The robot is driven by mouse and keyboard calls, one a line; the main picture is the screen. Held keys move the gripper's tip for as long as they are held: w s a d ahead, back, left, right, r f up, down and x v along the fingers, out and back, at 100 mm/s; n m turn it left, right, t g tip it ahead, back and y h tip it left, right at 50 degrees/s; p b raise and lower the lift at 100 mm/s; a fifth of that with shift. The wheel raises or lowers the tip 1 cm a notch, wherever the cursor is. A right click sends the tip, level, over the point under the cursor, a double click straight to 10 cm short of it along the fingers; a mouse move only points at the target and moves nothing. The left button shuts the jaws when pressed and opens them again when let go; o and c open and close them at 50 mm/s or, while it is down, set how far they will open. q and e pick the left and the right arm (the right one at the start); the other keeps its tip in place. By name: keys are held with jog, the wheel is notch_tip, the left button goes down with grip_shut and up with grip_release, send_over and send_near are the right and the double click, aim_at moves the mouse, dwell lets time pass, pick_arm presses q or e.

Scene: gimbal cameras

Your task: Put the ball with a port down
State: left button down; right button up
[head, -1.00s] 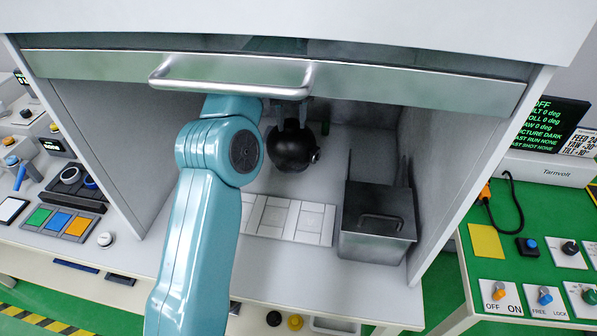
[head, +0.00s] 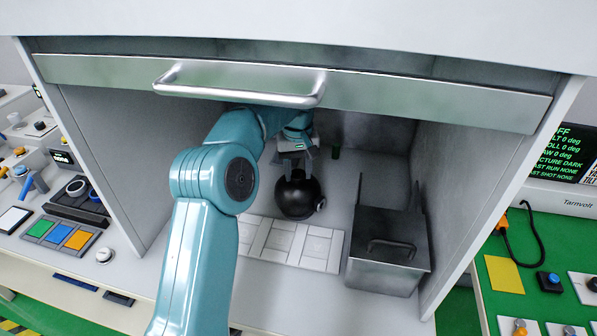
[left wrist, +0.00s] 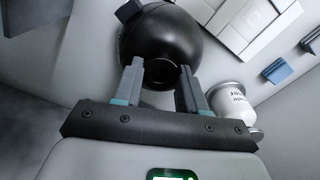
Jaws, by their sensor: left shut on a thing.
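A black ball (head: 297,198) is inside the open cabinet, behind the white tiles (head: 278,241). A small silvery fitting (head: 321,204) sits on its right side; I cannot tell if this is the port. My left gripper (head: 297,172) comes down from above and is shut on the ball's top. In the left wrist view the two fingers (left wrist: 165,85) sit on either side of a round dark collar on the ball (left wrist: 158,42). The ball's underside is hidden, so I cannot tell whether it touches the floor. My right gripper is not in view.
A lidded metal box (head: 385,262) stands right of the tiles. The raised sash with its handle (head: 240,85) crosses above my arm. A white labelled jar (left wrist: 230,102) shows in the left wrist view.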

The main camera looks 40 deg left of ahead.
pick_arm(q)
jog(key=shift+d+r, duration=0.1)
jog(key=shift+r, duration=0.05)
jog(key=c, duration=0.6)
grip_release()
jog(key=shift+f, duration=0.25)
jog(key=shift+c, duration=0.2)
notch_tip(320, 180, up, 8)
jog(key=p, duration=0.2)
jog(key=shift+f, duration=0.2)
